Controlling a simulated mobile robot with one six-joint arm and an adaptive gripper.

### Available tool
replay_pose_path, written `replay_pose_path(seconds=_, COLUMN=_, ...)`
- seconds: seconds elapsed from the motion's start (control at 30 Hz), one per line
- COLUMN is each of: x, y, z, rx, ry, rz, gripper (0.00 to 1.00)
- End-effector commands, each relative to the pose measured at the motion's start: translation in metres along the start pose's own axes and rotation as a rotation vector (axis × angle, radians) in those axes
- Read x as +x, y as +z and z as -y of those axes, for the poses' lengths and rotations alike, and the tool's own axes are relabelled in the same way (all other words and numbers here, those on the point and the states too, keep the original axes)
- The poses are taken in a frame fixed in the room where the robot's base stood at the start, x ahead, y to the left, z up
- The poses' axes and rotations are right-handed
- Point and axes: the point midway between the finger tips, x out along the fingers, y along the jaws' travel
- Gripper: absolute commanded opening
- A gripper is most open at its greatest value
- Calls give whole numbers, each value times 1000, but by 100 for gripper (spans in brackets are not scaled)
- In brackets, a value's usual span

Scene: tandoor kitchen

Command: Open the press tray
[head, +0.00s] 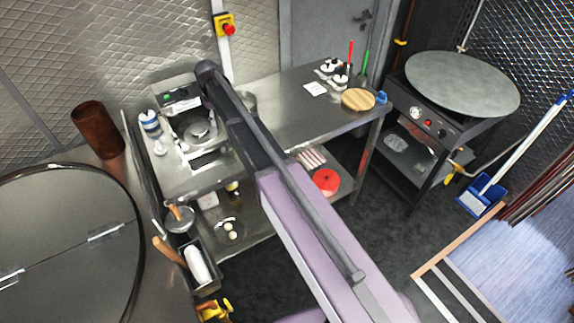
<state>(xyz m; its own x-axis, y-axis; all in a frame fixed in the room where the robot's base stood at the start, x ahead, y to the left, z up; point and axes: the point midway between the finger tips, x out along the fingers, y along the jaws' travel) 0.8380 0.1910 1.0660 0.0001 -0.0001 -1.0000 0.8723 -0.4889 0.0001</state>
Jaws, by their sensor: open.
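The press (172,97) is a pale grey machine with a small green display, standing on the left part of the steel table. A round metal plate (199,131) shows in its open middle. A flat piece with a dark slot (207,158) lies at its front, low down; I cannot tell for sure whether this is the press tray or how far out it is. My lilac and dark grey arm crosses the view from the bottom to the press's upper right and hides part of that side. My gripper's fingers do not show.
The steel table (290,110) holds a round wooden board (358,99) and small pots. A large round griddle (462,83) stands right. A steel counter with a round lid (65,240) and a brown cylinder (98,130) is left. Dark floor (375,230) is free between table and griddle.

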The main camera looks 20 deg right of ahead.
Motion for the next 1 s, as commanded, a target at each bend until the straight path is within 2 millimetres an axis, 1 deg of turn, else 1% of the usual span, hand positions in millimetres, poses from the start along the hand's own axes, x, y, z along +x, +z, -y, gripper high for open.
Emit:
replay_pose_path(seconds=0.03, x=-9, y=0, z=0, rx=0, ry=0, rz=0, gripper=70)
replay_pose_path(seconds=0.63, x=-55, y=0, z=0, rx=0, ry=0, rz=0, gripper=70)
replay_pose_path(seconds=0.7, x=-47, y=11, z=4, rx=25, ry=0, rz=0, gripper=70)
replay_pose_path(seconds=1.0, x=-38, y=48, z=17, rx=135, ry=0, rz=0, gripper=70)
